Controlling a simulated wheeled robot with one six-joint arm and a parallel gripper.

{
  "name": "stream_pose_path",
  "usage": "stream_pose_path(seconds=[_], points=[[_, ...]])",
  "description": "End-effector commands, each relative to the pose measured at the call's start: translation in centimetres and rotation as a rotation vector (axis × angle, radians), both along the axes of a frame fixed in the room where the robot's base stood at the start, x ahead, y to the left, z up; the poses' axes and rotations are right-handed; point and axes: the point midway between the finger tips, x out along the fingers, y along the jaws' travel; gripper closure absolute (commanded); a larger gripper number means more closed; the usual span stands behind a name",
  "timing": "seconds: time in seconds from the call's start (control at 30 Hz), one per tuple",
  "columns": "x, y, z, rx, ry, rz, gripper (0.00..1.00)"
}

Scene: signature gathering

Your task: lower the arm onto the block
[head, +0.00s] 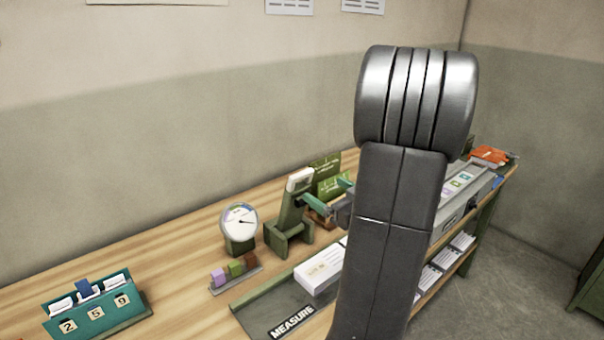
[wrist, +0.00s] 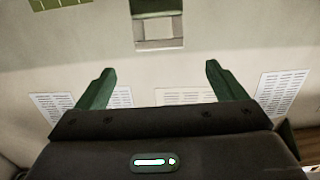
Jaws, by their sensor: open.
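A row of small coloured blocks (head: 234,270), purple, green and brown, sits in a grey holder on the wooden desk in the head view. A pale white block or paper stack (head: 320,272) lies on the dark mat by the MEASURE label. I cannot tell which of these is the block. My gripper (head: 329,193) is open and empty, its green fingers held above the desk beside a green stand with a pale head (head: 300,181). In the wrist view my gripper (wrist: 158,66) is spread wide, facing the wall, with a green and pale part (wrist: 158,30) beyond it. No block is clear there.
A round dial gauge (head: 239,222) stands left of the green stand. A teal number holder (head: 95,305) is at the front left. A grey tray (head: 465,190) and orange item (head: 488,155) are at the far right. The desk's left part is mostly clear.

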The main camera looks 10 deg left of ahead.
Motion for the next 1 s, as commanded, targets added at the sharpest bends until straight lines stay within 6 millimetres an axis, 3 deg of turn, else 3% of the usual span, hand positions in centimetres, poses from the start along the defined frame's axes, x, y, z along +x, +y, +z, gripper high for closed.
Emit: stream_pose_path(seconds=[0.6, 1.0], points=[[5.8, 7.4, 0.1, -0.001, 0.001, 0.001, 0.09], [6.7, 8.5, 0.0, -0.001, -0.001, -0.002, 0.09]])
